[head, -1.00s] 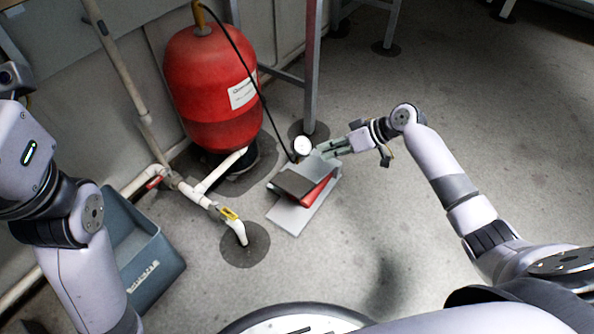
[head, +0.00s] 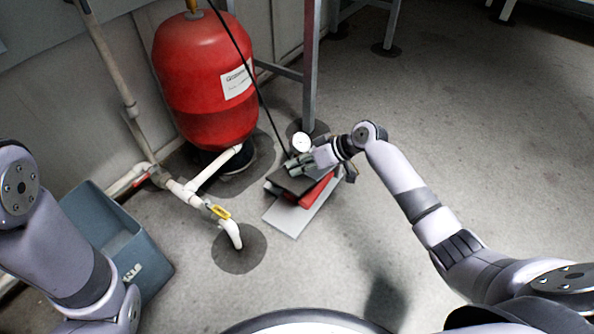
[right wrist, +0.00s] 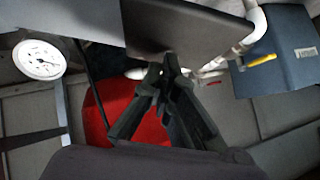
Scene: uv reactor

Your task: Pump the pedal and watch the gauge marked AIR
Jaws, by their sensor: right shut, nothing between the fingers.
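The foot pump has a dark pedal plate (head: 293,186), a red body (head: 319,189) and a light grey base plate (head: 301,217) on the floor. A round white gauge (head: 301,141) stands behind it; its marking and reading are too small to make out. My right gripper (head: 292,167) is shut and empty, over the far end of the pedal; I cannot tell whether it touches. In the right wrist view the shut fingertips (right wrist: 168,62) are at the dark pedal's edge (right wrist: 180,28), with the gauge (right wrist: 38,58) at left. My left gripper is out of view.
A red tank (head: 205,85) stands behind the pump, with white pipes and a yellow-handled valve (head: 219,211) at left. A blue-grey bin (head: 110,240) is at lower left. A metal post (head: 312,70) rises behind the gauge. The floor at right is clear.

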